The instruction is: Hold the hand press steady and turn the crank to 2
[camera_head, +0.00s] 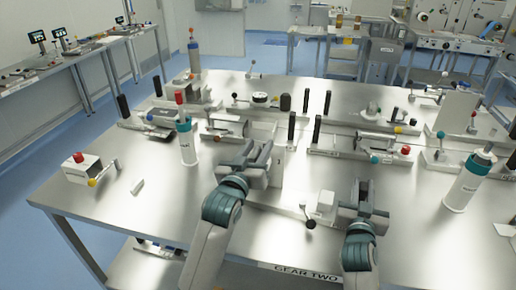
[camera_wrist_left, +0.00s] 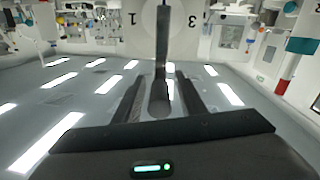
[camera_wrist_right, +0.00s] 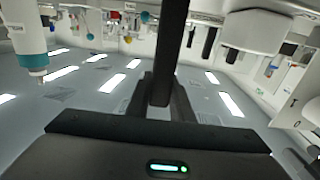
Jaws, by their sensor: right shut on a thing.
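The hand press stands at the front middle of the table in the head view. Its upright white dial plate (camera_head: 279,170) is partly hidden by my left gripper (camera_head: 257,162). The left wrist view shows the dial (camera_wrist_left: 187,25) with the numbers 1 and 3, and the grey crank bar (camera_wrist_left: 161,50) in front of it. My left gripper is open, with the bar's lower end between its fingers and gaps on both sides. My right gripper (camera_head: 364,194) is shut on an upright dark handle (camera_wrist_right: 170,45), to the right of the dial. I cannot see the number 2.
A low base with a white block (camera_head: 320,203) and a black-knobbed lever (camera_head: 310,224) lies between my grippers. White bottles with teal bands stand left (camera_head: 187,145) and right (camera_head: 465,185). A red-knobbed box (camera_head: 80,167) is far left. Several fixtures fill the table behind.

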